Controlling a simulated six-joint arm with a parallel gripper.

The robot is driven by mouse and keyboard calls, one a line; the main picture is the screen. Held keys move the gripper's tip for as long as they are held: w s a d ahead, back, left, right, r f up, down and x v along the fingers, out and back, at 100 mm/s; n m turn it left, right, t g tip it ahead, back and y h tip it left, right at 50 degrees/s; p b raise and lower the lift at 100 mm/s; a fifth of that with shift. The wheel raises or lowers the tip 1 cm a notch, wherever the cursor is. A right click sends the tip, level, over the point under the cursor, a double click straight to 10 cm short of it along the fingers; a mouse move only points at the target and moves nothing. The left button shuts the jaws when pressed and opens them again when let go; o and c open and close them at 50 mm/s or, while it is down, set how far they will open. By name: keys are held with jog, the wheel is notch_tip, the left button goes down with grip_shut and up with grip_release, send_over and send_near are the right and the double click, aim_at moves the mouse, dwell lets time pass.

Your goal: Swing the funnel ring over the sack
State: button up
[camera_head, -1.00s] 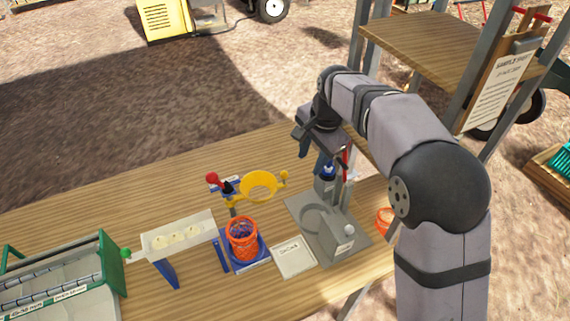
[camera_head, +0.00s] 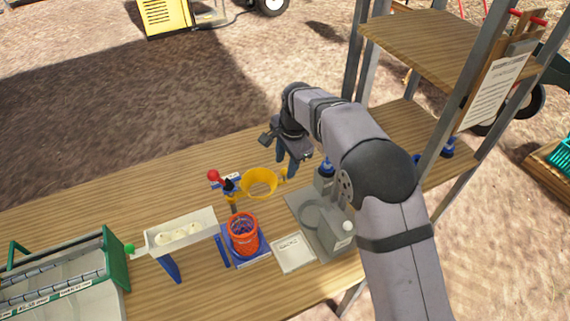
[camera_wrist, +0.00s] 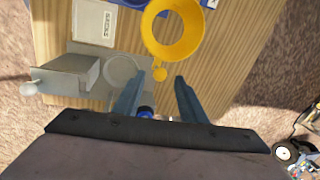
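The yellow funnel ring (camera_head: 259,182) is on its post at the back of the blue stand, behind and slightly right of the sack's mouth. A small yellow knob (camera_head: 284,173) sticks out from its right side. The orange mesh sack (camera_head: 243,228) stands upright and open-topped on the blue base, with dark purplish contents showing inside. My gripper (camera_head: 293,169) points down beside the knob. In the wrist view my gripper (camera_wrist: 161,76) is open, with the knob (camera_wrist: 159,74) showing between its fingertips and the ring (camera_wrist: 172,30) just beyond. I cannot tell whether the fingers touch it.
A red-knobbed lever (camera_head: 213,175) stands left of the ring. A grey fixture (camera_head: 325,225) and a small white sign (camera_head: 291,254) stand to the right. A pale tray (camera_head: 180,234) and a green-framed roller conveyor (camera_head: 65,280) are at left. The table behind the ring is clear.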

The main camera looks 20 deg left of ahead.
jog(key=shift+w+a+f+p, duration=0.1)
jog(key=shift+f+p, duration=0.1)
jog(key=shift+f, duration=0.45)
jog(key=shift+w+a+f+p, duration=0.1)
jog(key=shift+f+p, duration=0.1)
jog(key=shift+f, duration=0.45)
grip_shut()
jog(key=shift+s+d, duration=0.1)
jog(key=shift+s, duration=0.05)
